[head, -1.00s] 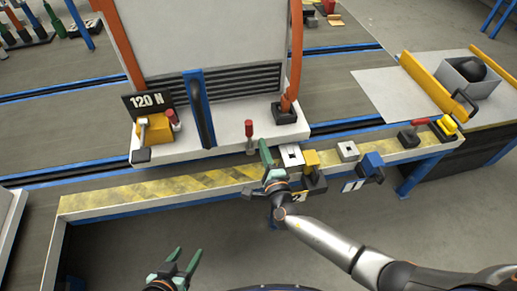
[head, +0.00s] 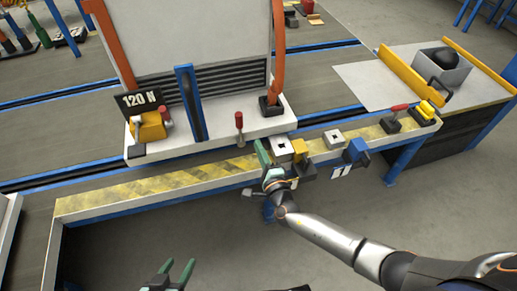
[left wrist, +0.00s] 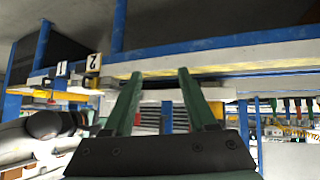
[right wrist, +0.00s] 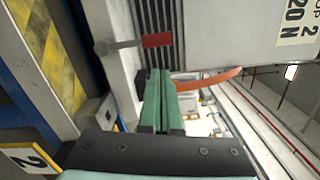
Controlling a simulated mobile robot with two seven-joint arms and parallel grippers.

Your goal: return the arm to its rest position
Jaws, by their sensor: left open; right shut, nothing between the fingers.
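My right arm reaches in from the lower right in the head view. Its green-fingered gripper (head: 263,153) is above the striped bench rail, just left of a white block with a square hole (head: 280,149). In the right wrist view its two fingers (right wrist: 158,85) are together with nothing between them. A red-handled lever (right wrist: 158,40) shows just beyond the fingertips; I cannot tell whether they touch. My left gripper (head: 175,270) is at the bottom edge of the head view, in front of the bench. Its fingers (left wrist: 160,75) are apart and empty in the left wrist view.
The striped rail (head: 150,188) crosses the front. Beside the right gripper are a yellow block (head: 300,150), a blue block (head: 356,150) and a second white block (head: 333,138). A white panel (head: 185,40) with orange posts stands behind. The floor in front of the rail looks clear.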

